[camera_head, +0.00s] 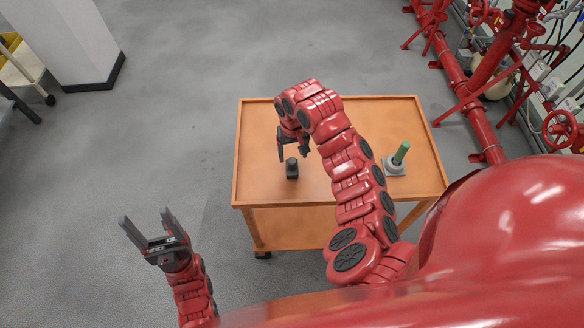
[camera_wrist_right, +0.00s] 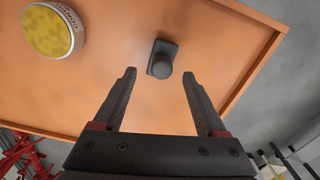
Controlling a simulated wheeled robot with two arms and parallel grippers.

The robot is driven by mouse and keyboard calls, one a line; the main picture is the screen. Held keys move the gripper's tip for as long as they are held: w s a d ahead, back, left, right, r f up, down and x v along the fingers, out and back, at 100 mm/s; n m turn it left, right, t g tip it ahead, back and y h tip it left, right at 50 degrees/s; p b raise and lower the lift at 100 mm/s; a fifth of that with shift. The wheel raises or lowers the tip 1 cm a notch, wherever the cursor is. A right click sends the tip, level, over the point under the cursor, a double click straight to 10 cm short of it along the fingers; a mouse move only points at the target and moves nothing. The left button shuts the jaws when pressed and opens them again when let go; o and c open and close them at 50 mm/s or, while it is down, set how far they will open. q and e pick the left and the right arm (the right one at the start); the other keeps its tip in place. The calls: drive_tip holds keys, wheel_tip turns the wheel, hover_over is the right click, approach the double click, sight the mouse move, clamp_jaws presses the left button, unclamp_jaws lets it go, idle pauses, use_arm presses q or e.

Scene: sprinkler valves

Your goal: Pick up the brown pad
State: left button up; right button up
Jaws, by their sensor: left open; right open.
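I see nothing that is clearly a brown pad. A round tin-like thing with a mottled yellow top and a pale side (camera_wrist_right: 52,31) lies on the orange cart at the upper left of the right wrist view; I cannot tell whether it is the pad. My right gripper (camera_head: 294,157) is open and empty above the cart, its fingers pointing at a small dark block with a round knob (camera_head: 292,169). That block also shows beyond the fingertips in the right wrist view (camera_wrist_right: 162,58), apart from them. My left gripper (camera_head: 144,215) is open and empty, left of the cart.
The orange cart (camera_head: 255,187) has a raised rim. A green cylinder (camera_head: 401,152) stands on a grey base (camera_head: 394,169) at its right. Red pipes (camera_head: 478,112) run along the right wall. The grey floor left of the cart is clear.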

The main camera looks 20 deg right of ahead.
sight(292, 160)
drive_tip(key=shift+a+f+p, duration=0.1)
drive_tip(key=shift+f+p, duration=0.15)
drive_tip(key=shift+p, duration=0.05)
wheel_tip(292, 160, down, 3)
drive_tip(key=shift+w+p, duration=0.1)
drive_tip(key=shift+p, duration=0.6)
drive_tip(key=shift+f, duration=0.7)
drive_tip(key=shift+w, duration=0.1)
clamp_jaws()
